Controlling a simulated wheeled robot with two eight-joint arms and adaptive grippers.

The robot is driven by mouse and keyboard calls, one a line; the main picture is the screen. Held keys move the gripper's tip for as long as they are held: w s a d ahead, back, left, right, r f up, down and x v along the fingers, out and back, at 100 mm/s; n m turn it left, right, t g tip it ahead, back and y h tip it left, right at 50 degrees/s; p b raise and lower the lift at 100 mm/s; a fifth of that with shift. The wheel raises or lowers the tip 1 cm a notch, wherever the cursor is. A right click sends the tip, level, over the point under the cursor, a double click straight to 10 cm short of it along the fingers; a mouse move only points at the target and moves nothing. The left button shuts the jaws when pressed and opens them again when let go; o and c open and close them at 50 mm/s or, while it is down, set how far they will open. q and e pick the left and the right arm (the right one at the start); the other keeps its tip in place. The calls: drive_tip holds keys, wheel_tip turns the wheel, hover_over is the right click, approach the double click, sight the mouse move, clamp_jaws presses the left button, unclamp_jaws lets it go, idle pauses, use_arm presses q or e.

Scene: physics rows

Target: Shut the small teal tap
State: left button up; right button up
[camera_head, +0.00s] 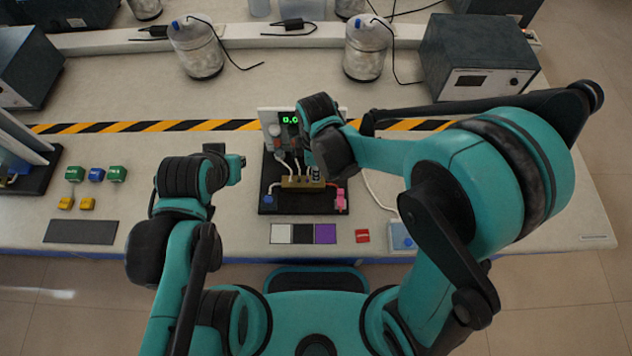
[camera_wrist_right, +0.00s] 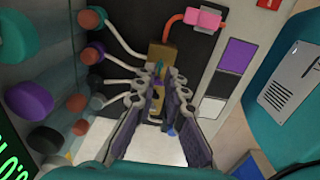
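A grey panel with a green-lit display (camera_head: 290,119) stands upright on a dark base (camera_head: 285,208). White tubes lead from the panel to a brass block (camera_wrist_right: 162,54), also in the head view (camera_head: 297,183). Contact is unclear. My left gripper (camera_head: 236,168) is left of the panel, its fingers too small to read.
A pink clip (camera_head: 341,200) is on the base's right side. White, black and purple squares (camera_head: 303,234) and a red block (camera_head: 362,236) lie in front. Green, blue and yellow blocks (camera_head: 96,175) are at left. A striped strip (camera_head: 150,126) crosses the bench.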

drive_tip(key=shift+f, duration=0.35)
drive_tip(key=shift+f+b, duration=1.15)
drive_tip(key=shift+r, duration=0.35)
idle(0.3)
clamp_jaws()
drive_tip(key=m, duration=0.7)
